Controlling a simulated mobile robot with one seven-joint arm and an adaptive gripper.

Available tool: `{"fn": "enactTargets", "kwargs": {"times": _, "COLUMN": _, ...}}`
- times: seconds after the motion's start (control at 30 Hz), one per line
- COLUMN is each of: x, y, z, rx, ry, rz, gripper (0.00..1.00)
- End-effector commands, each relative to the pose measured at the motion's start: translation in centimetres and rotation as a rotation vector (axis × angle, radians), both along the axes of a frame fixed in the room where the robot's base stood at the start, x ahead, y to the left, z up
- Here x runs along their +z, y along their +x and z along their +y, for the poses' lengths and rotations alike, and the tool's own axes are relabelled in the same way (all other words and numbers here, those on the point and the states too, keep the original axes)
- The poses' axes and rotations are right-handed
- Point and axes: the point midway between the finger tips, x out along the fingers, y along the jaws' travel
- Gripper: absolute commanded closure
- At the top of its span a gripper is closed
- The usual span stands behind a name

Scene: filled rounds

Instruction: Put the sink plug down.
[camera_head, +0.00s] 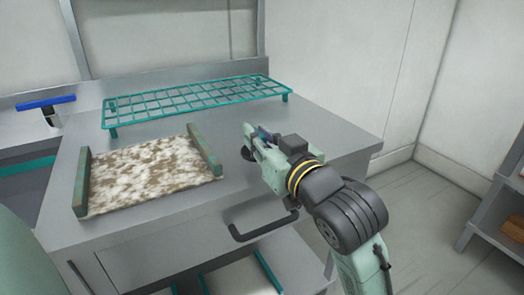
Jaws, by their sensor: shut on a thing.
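My gripper (256,142) is over the right part of the grey metal counter, its tip pointing left and away. It is shut on a small dark thing, which looks like the sink plug (247,154). The plug shows just below and left of the fingertips, close to the counter surface. My fingers hide part of it, and I cannot tell whether it touches the counter.
A brown and white mottled board (150,174) with raised end bars lies left of my gripper. A green wire rack (195,99) stands behind. A blue-topped squeegee (46,104) is at the far left, near the sink (25,190). Bare counter (330,137) lies to the right.

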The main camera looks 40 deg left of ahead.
Motion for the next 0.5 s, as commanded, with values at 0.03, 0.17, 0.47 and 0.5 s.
{"fn": "enactTargets", "kwargs": {"times": 0.03, "x": -0.9, "y": -0.7, "z": -0.2, "rx": 0.001, "ry": 0.004, "rz": -0.012, "gripper": 1.00}}
{"fn": "enactTargets", "kwargs": {"times": 0.17, "x": -0.6, "y": -2.5, "z": -1.3, "rx": 0.000, "ry": 0.003, "rz": -0.013, "gripper": 1.00}}
{"fn": "enactTargets", "kwargs": {"times": 0.47, "x": 0.3, "y": -6.0, "z": -3.3, "rx": -0.001, "ry": 0.003, "rz": -0.008, "gripper": 1.00}}
{"fn": "enactTargets", "kwargs": {"times": 0.5, "x": 0.4, "y": -6.3, "z": -3.5, "rx": 0.000, "ry": 0.003, "rz": -0.006, "gripper": 1.00}}
